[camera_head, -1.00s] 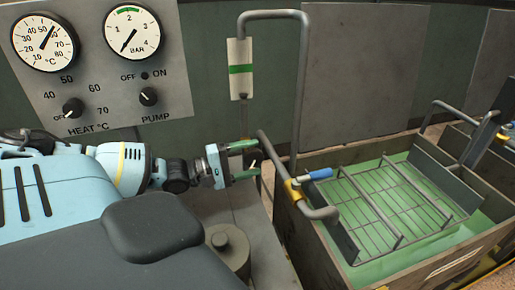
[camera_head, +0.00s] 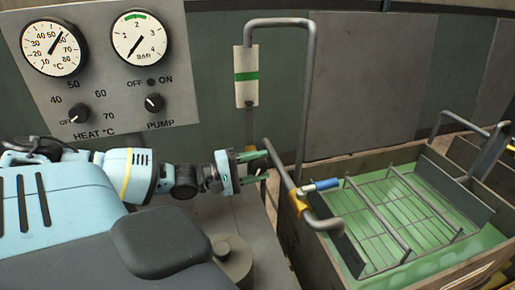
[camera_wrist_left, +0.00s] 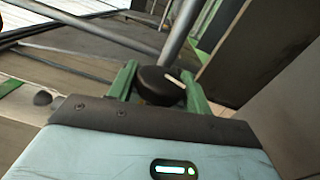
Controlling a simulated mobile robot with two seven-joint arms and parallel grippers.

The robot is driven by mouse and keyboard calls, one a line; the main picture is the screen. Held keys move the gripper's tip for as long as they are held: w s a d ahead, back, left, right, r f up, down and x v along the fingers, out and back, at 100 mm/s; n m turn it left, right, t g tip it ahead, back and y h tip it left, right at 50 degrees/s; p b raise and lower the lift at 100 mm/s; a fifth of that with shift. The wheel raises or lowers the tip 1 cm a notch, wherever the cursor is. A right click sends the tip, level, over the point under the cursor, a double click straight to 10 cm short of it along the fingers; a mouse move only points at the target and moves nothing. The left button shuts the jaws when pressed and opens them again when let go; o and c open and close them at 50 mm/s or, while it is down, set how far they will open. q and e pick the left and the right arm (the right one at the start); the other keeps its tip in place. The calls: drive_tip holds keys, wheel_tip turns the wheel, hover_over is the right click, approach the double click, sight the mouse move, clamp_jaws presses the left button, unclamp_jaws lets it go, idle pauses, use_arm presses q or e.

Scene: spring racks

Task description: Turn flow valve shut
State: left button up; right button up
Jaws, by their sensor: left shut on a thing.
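My left gripper (camera_head: 257,166) has green fingers and reaches in from the left, below the sight tube with the green band (camera_head: 246,91). In the left wrist view the gripper (camera_wrist_left: 160,88) is shut on a black knob (camera_wrist_left: 158,86) with a white pointer line, one finger on each side. In the head view the fingers mostly hide this knob. A blue lever (camera_head: 322,185) on a yellow fitting (camera_head: 299,193) sits on the bent pipe to the right, apart from the gripper. My right gripper is in neither view.
A grey panel (camera_head: 184,75) with two gauges, a heat knob (camera_head: 82,115) and a pump knob (camera_head: 154,103) stands at the upper left. A tall grey pipe (camera_head: 307,90) rises behind the gripper. An open tank (camera_head: 285,235) with a wire rack (camera_head: 402,229) lies to the right.

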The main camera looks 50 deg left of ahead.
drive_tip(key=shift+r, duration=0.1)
use_arm(q)
drive_tip(key=shift+r+g+y+p, duration=0.25)
drive_tip(key=shift+g+y+p, duration=0.05)
drive_tip(key=shift+g+p, duration=0.3)
drive_tip(key=shift+f+g+y, duration=0.1)
drive_tip(key=shift+g+y, duration=0.3)
drive_tip(key=shift+g, duration=0.3)
drive_tip(key=shift+f+g+y+b, duration=0.3)
drive_tip(key=shift+g+y, duration=0.2)
drive_tip(key=shift+g, duration=1)
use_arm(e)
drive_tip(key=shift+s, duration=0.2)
use_arm(q)
drive_tip(key=shift+r+g+y+b, duration=0.1)
drive_tip(key=shift+g+y+b, duration=0.2)
drive_tip(key=shift+y+b, duration=0.15)
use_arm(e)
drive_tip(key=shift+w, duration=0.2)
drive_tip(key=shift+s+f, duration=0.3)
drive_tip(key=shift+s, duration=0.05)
use_arm(q)
drive_tip(key=o, duration=1)
drive_tip(key=shift+c, duration=0.2)
drive_tip(key=shift+r, duration=0.1)
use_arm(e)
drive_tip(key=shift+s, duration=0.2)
